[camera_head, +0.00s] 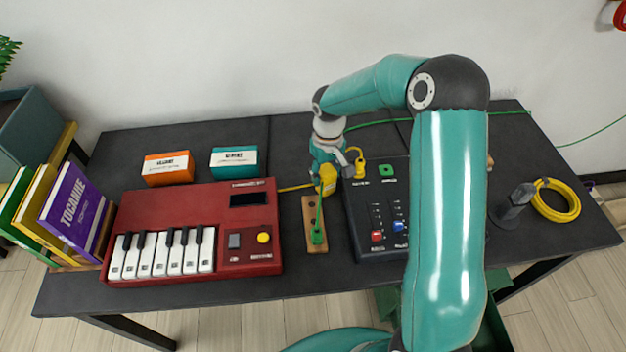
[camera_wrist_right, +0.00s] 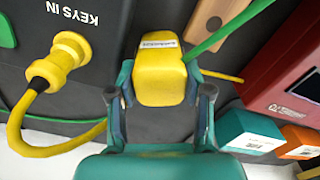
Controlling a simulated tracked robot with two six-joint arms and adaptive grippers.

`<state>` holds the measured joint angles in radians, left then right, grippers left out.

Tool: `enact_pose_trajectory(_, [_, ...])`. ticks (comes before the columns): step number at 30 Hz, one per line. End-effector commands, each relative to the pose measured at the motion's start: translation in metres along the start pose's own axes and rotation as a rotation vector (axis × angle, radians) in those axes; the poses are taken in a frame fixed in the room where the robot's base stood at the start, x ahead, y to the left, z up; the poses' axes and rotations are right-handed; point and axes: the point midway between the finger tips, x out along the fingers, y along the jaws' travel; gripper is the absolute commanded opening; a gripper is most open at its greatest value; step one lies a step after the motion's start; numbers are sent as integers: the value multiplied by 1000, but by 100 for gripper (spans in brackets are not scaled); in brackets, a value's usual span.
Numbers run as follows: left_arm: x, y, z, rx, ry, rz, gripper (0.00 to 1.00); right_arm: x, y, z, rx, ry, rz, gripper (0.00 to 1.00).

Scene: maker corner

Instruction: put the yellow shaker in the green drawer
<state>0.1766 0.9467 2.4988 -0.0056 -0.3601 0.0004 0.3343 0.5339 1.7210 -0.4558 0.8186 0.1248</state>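The yellow shaker (camera_head: 328,180) is at the middle of the table, between the red keyboard and the dark control box. In the right wrist view the shaker (camera_wrist_right: 160,75), with a white label, sits between the two teal fingers of my right gripper (camera_wrist_right: 160,90). The fingers press on both its sides. I cannot tell whether it is clear of the table. The green drawer (camera_head: 497,328) shows below the table's front edge, to the right, largely hidden behind my right arm. My left gripper is not in view.
A red keyboard (camera_head: 190,235) lies left; a dark control box (camera_head: 365,215) with a yellow plug (camera_wrist_right: 70,55) is beside the shaker. A wooden block (camera_head: 310,215) with a green cable lies in front. Orange (camera_head: 168,168) and teal (camera_head: 234,161) boxes stand behind. A yellow cable coil (camera_head: 556,212) lies right.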

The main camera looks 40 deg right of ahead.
Motion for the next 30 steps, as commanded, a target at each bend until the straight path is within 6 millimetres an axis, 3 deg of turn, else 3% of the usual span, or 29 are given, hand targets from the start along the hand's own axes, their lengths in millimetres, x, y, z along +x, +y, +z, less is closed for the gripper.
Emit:
enact_pose_trajectory(1, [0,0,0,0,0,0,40,0,0,0,0,0,0,59])
enact_pose_trajectory(4, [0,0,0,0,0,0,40,0,0,0,-1,0,0,74])
enact_pose_trajectory(17, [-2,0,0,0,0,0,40,-6,0,0,-1,1,1,74])
enact_pose_trajectory(23, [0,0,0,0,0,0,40,-34,0,-1,0,6,1,74])
enact_pose_trajectory(30, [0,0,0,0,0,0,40,-84,0,-1,0,5,1,74])
